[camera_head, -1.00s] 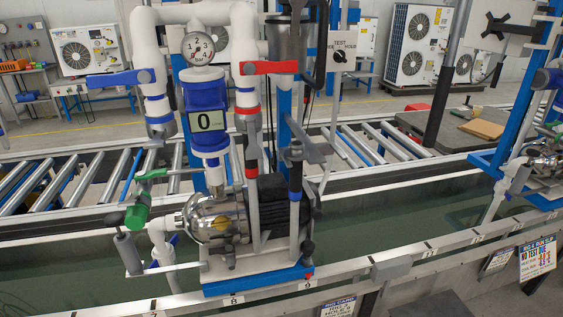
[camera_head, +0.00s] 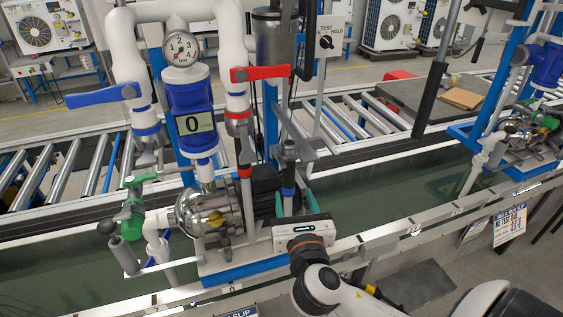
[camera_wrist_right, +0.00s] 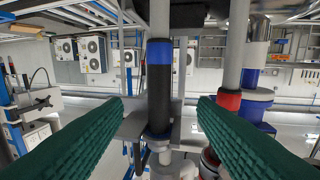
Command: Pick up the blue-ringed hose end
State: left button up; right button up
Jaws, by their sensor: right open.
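The blue-ringed hose end (camera_head: 288,178) hangs upright beside the pump on the test station, dark with a blue band. In the right wrist view the hose end (camera_wrist_right: 159,100) stands in the middle, its blue band above the black part. My right gripper (camera_head: 293,206) is in front of the pump, low by the hose end. In the wrist view its two green ribbed fingers (camera_wrist_right: 160,108) are apart, one on each side of the hose end, with visible gaps. It is empty. Its fingers are mostly hidden in the head view. My left gripper is not in view.
A red-ringed pipe (camera_head: 243,150) with a red lever (camera_head: 267,73) stands close to the left of the hose end. The pump (camera_head: 207,212), gauge (camera_head: 181,48) and blue lever (camera_head: 102,95) are further left. A grey bracket (camera_wrist_right: 132,124) is close by the hose.

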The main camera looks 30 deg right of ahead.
aim_at(290, 178)
jog(key=p+x, duration=0.1)
jog(key=x, duration=0.4)
jog(key=shift+w+d, duration=0.1)
jog(key=shift+w, duration=0.1)
jog(key=p+x, duration=0.1)
jog(key=x, duration=0.4)
jog(key=shift+s, duration=0.1)
jog(key=shift+w+d+f, duration=0.15)
jog(key=shift+w, duration=0.15)
jog(key=shift+s, duration=0.1)
jog(key=shift+c, duration=0.3)
grip_shut()
